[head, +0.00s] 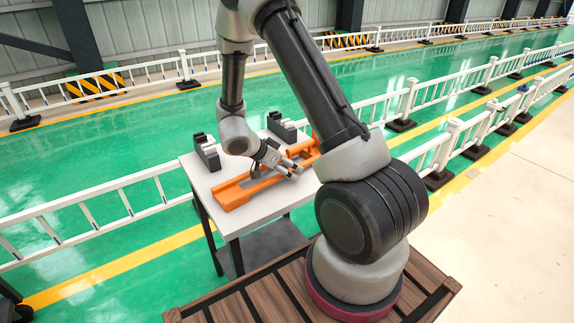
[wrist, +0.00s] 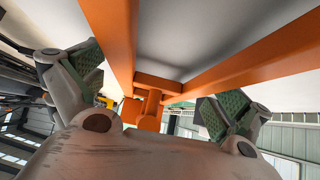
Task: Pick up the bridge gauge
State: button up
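The bridge gauge looks to be the long orange frame (head: 235,197) lying on the white table; my arm hides part of it. In the wrist view its orange bars (wrist: 112,30) fill the upper middle and meet at a short orange post (wrist: 152,108). My gripper (head: 284,168) is over the middle of the frame, pointing down and to the right. In the wrist view my gripper (wrist: 160,88) is open, its green-padded fingers wide apart, with orange parts seen between them. I cannot tell whether either finger touches the frame.
The white table (head: 205,182) has a dark lower shelf (head: 262,243). Two dark grey stepped blocks stand at its back edge, one left (head: 207,153) and one right (head: 282,127). White railings (head: 105,203) run behind and beside the table.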

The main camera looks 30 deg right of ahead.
jog(key=c, duration=1.4)
